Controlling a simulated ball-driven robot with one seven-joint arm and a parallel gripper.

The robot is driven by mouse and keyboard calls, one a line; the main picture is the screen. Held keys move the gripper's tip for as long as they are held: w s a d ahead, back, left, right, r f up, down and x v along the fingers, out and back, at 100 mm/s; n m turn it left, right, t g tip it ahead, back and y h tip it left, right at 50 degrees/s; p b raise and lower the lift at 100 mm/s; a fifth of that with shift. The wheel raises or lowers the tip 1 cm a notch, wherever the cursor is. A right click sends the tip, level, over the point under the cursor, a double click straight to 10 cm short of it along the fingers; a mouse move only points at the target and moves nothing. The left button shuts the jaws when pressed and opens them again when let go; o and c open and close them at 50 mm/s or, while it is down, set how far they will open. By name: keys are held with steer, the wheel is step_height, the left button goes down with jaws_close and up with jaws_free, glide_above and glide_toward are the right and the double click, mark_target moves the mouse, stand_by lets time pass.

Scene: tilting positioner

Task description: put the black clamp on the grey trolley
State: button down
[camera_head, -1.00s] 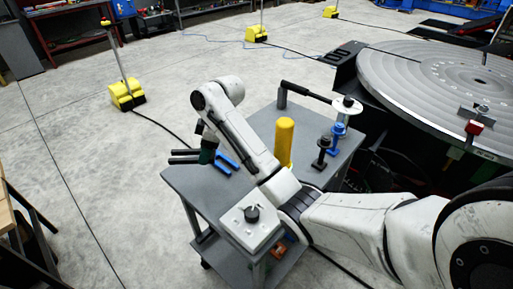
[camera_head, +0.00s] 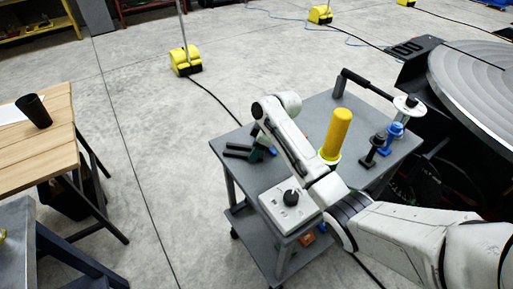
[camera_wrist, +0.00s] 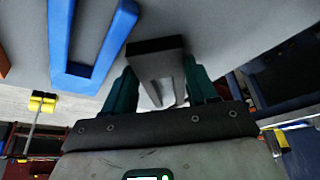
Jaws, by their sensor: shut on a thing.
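The black clamp is a U-shaped piece with two prongs pointing left in the head view (camera_head: 238,151). My gripper (camera_head: 256,153) is shut on it. The wrist view shows the clamp (camera_wrist: 155,47) between the green fingers of my gripper (camera_wrist: 160,90). The grey trolley (camera_head: 252,178) is below, and the clamp is over the left part of its top. I cannot tell whether the clamp touches the top.
On the trolley stand a yellow cylinder (camera_head: 336,135), a dark clamp-like tool (camera_head: 377,147), a blue one (camera_head: 393,133) and a white box with a black knob (camera_head: 290,207). A wooden table (camera_head: 40,150) is at left. A round grey turntable (camera_head: 480,85) is at right.

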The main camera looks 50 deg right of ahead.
steer(key=shift+c, duration=1.6)
jaws_free()
steer(key=v, duration=1.2)
steer(key=shift+b, duration=0.35)
steer(key=shift+s, duration=0.1)
